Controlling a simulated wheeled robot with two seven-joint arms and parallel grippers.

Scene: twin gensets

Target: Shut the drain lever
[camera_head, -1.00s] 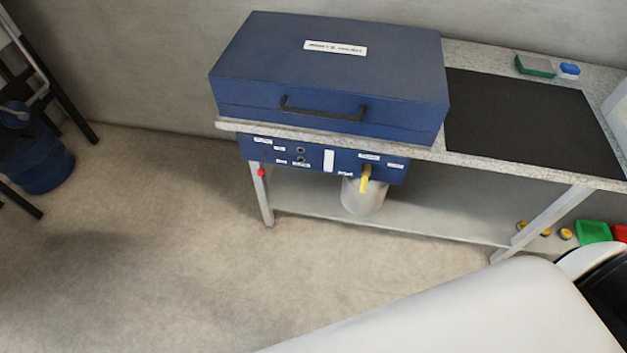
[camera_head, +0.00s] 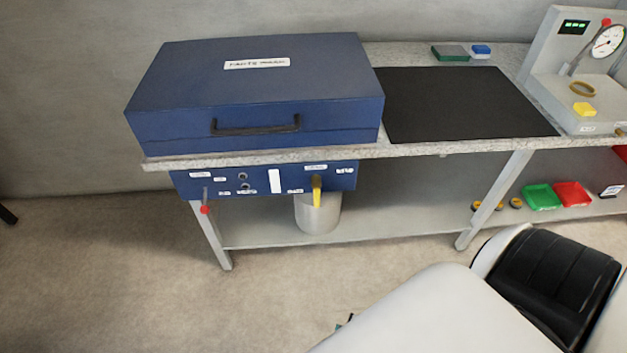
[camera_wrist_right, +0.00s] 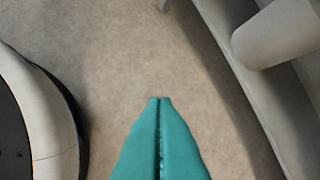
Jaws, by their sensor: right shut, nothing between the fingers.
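A yellow lever (camera_head: 317,191) points down from the right part of the blue panel (camera_head: 263,178) under the bench top. A grey cylindrical container (camera_head: 317,214) stands below it on the lower shelf. A smaller lever with a red tip (camera_head: 206,209) hangs at the panel's left end. The panel labels are too small to read. My right gripper (camera_wrist_right: 160,100) has teal fingers, shut and empty, over bare floor in the right wrist view. It is apart from both levers. My left gripper is not in view.
A large blue case (camera_head: 256,95) with a black handle sits on the bench above the panel. A black mat (camera_head: 460,103) and a gauge unit (camera_head: 585,62) are to its right. Green (camera_head: 542,196) and red (camera_head: 573,194) trays are on the lower shelf. Floor before the panel is clear.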

